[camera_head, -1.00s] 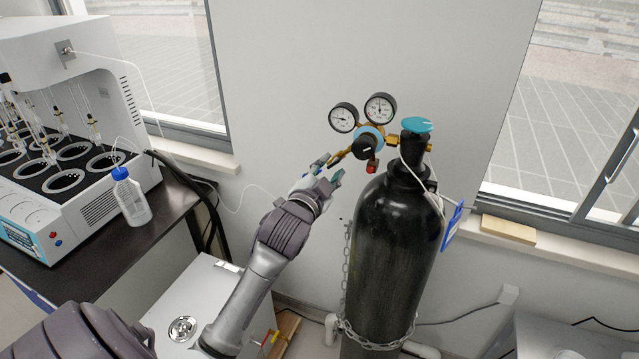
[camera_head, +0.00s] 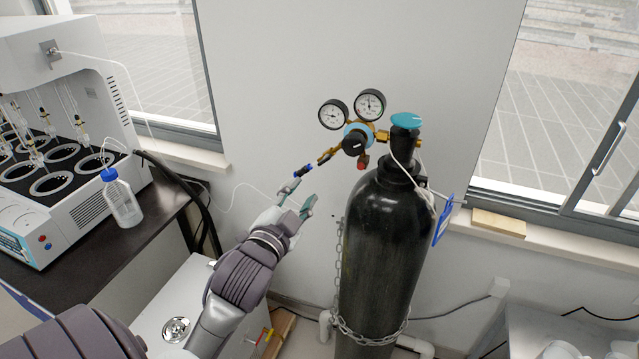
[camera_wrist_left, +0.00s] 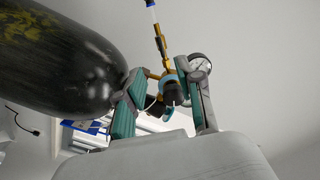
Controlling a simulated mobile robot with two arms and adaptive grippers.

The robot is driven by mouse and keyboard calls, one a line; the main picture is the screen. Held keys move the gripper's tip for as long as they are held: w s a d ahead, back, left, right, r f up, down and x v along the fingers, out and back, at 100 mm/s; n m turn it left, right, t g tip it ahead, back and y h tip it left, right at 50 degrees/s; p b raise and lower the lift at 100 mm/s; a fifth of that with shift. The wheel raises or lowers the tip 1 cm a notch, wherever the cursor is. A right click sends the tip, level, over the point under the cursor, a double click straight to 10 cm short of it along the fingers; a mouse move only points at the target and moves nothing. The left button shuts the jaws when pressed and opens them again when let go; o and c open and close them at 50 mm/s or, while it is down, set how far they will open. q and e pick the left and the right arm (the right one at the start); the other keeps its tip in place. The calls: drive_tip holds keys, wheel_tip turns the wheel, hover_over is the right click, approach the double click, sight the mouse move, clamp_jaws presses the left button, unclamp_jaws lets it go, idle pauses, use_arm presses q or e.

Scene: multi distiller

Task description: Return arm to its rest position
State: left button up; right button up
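My left gripper (camera_head: 298,200) is in the middle of the head view, in front of the white wall, to the left of the black gas cylinder (camera_head: 383,255). Its green-padded fingers stand apart in the left wrist view (camera_wrist_left: 165,108), with nothing held between them. The brass regulator (camera_head: 356,137) with two gauges sits at the cylinder top. Its outlet, with a dark blue fitting (camera_head: 305,170), points down left, near the fingertips in the picture. The regulator also shows beyond the fingers in the left wrist view (camera_wrist_left: 168,80). My right gripper is not in view.
A distiller (camera_head: 75,160) and a blue-capped bottle (camera_head: 122,202) stand on the dark bench at left. A white cabinet (camera_head: 170,290) is below my left arm. A chain (camera_head: 339,270) runs around the cylinder. Wall space left of the regulator is open.

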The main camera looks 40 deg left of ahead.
use_arm(q)
wheel_tip(320, 180, down, 25)
drive_tip(key=w+d+n+g+h+b, duration=0.1)
drive_tip(key=w+g+h+b, duration=0.1)
drive_tip(key=g+b, duration=0.15)
drive_tip(key=s+d+f+g+b, duration=0.1)
drive_tip(key=s+f+g, duration=0.15)
drive_tip(key=f, duration=0.55)
drive_tip(key=s+d+f+n+g+h+b, duration=0.1)
drive_tip(key=s+d+f, duration=0.15)
drive_tip(key=f, duration=0.55)
drive_tip(key=s+d+f+g, duration=0.1)
drive_tip(key=s+f, duration=0.2)
drive_tip(key=f, duration=0.6)
drive_tip(key=s+d+f+n+g+h+b, duration=0.1)
drive_tip(key=s+d+f+g+b, duration=0.15)
drive_tip(key=s+f, duration=0.6)
drive_tip(key=s+d+f+g+b, duration=0.1)
drive_tip(key=s+f+g, duration=0.2)
drive_tip(key=s+f, duration=0.6)
drive_tip(key=s+d+f+g, duration=0.1)
drive_tip(key=s+f, duration=0.3)
drive_tip(key=s, duration=0.4)
drive_tip(key=s+d+f+g+b, duration=0.1)
drive_tip(key=s+f+g, duration=0.1)
drive_tip(key=s+f, duration=0.3)
drive_tip(key=s, duration=0.3)
drive_tip(key=shift+s+n, duration=0.15)
drive_tip(key=shift+n, duration=0.25)
